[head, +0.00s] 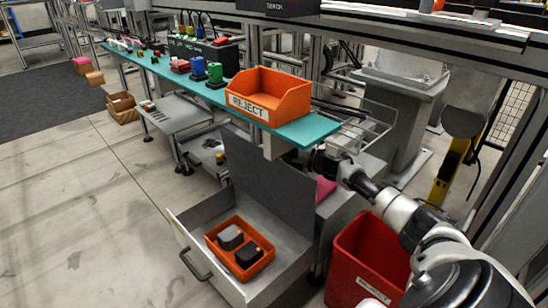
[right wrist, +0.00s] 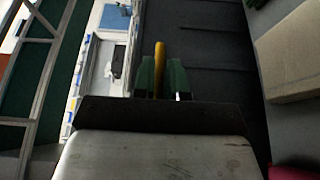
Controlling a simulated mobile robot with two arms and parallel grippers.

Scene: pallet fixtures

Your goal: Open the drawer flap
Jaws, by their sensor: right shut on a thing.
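The drawer (head: 183,215) is pulled out at the lower middle of the head view. A grey flap panel (head: 272,185) stands upright along its back side. An orange tray (head: 262,262) with two dark blocks lies inside the drawer. My right arm reaches in from the right, and its gripper (head: 318,160) is beside the flap's upper right edge, its fingertips hidden. In the right wrist view, the green fingers of that gripper (right wrist: 162,82) are shut on a narrow yellow bar (right wrist: 160,55). I cannot tell whether the bar joins the flap. My left gripper is not in view.
A teal shelf (head: 308,132) with an orange reject bin (head: 270,93) and coloured parts runs above and behind the drawer. A red reject bin (head: 350,270) stands on the floor right of the drawer, under my right arm. The floor (head: 90,220) left of the drawer is clear.

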